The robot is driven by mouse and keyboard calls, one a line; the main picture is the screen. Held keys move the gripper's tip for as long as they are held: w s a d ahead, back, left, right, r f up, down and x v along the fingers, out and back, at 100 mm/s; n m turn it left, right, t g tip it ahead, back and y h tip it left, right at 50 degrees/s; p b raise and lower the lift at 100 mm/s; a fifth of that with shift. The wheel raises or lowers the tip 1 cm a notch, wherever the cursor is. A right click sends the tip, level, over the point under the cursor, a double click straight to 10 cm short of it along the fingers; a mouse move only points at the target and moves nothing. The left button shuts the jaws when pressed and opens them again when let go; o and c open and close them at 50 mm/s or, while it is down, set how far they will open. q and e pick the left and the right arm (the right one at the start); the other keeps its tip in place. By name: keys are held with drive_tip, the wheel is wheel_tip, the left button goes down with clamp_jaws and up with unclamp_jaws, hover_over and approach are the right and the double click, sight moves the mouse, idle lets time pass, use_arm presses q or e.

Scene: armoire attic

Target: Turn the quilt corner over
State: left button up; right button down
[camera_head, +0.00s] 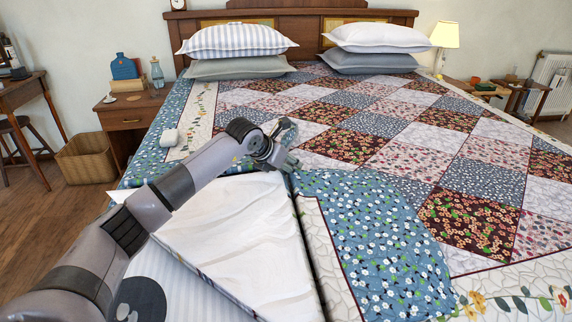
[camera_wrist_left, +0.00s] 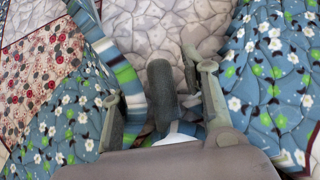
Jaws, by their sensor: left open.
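The patchwork quilt (camera_head: 400,150) covers most of the bed, with a blue floral border. At the near left a section is turned back, showing its white underside (camera_head: 240,240). A striped sheet (camera_head: 185,285) shows below it. A blue floral section (camera_head: 375,240) lies to the right of the white area, across a dark gap. My left gripper (camera_head: 290,162) is open at the top of the white area, close to the quilt. In the left wrist view my open fingers (camera_wrist_left: 160,85) are over floral cloth and a striped edge; whether they touch it is unclear.
Pillows (camera_head: 237,42) lie at the headboard. A nightstand (camera_head: 130,112) and a wicker basket (camera_head: 87,158) stand left of the bed. A lit lamp (camera_head: 444,40) stands at the far right.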

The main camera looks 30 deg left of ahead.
use_arm(q)
drive_tip(key=shift+c, duration=0.2)
clamp_jaws()
idle(0.6)
